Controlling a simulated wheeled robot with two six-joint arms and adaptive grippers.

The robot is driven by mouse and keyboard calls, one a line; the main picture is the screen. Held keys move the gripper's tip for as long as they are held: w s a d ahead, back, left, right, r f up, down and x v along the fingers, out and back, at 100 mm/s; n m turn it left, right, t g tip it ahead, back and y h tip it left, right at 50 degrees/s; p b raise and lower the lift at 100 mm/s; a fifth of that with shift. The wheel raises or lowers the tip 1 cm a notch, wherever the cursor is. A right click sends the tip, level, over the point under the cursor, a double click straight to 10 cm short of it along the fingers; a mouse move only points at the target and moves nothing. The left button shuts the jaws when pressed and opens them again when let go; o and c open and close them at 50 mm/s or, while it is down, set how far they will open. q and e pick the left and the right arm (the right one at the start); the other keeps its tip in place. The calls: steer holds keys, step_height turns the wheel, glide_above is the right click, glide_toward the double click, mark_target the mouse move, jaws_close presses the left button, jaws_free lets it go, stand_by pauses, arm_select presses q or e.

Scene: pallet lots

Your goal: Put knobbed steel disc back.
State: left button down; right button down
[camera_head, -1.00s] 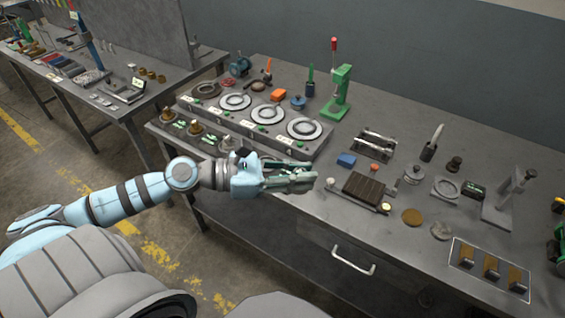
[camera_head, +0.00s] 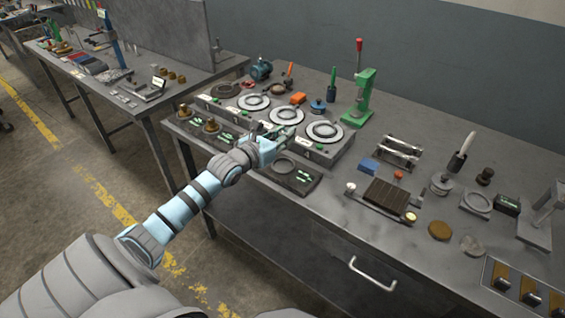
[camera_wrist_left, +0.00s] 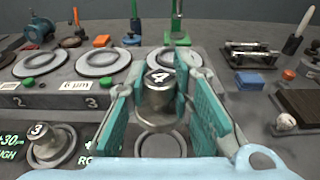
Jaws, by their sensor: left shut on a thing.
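The knobbed steel disc (camera_wrist_left: 158,98), with a 4 on top of its knob, is between the teal pads of my left gripper (camera_wrist_left: 165,85). That gripper is shut on it, above a round ring-shaped seat (camera_wrist_left: 158,145) in the low front tray. In the head view my left gripper (camera_head: 283,138) is over the tray (camera_head: 300,182), and the seat (camera_head: 283,165) shows as a grey circle. The held disc is not clear there. Another steel knobbed piece marked 3 (camera_wrist_left: 48,146) sits left of the seat. My right gripper is out of view.
Two brass knobbed pieces (camera_head: 211,125) stand at the tray's left part. Behind the tray is a raised unit with white ringed plates (camera_head: 324,131). A green press (camera_head: 364,98) stands behind that. A blue block (camera_head: 369,166) and a dark slatted block (camera_head: 386,195) are to the right.

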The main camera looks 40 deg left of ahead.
mark_target(283, 166)
arm_select(q)
step_height(283, 166, down, 8)
steer(key=b, duration=0.4)
steer(key=shift+f+b, duration=0.25)
steer(key=shift+b, duration=0.05)
steer(key=shift+r, duration=0.15)
steer(key=c, duration=1.4)
jaws_free()
steer(key=shift+r+p, duration=0.1)
steer(key=shift+p, duration=0.2)
steer(key=s+p, duration=0.2)
steer(key=s+r+p, duration=0.1)
steer(key=s+p, duration=0.1)
steer(key=p, duration=0.1)
steer(key=s+r+p, duration=0.1)
steer(key=s+p, duration=0.1)
steer(key=p, duration=0.1)
steer(key=shift+s+d, duration=0.1)
steer(key=s+p, duration=0.3)
steer(key=s, duration=0.2)
steer(key=shift+s+f, duration=0.15)
steer(key=shift+s, duration=0.25)
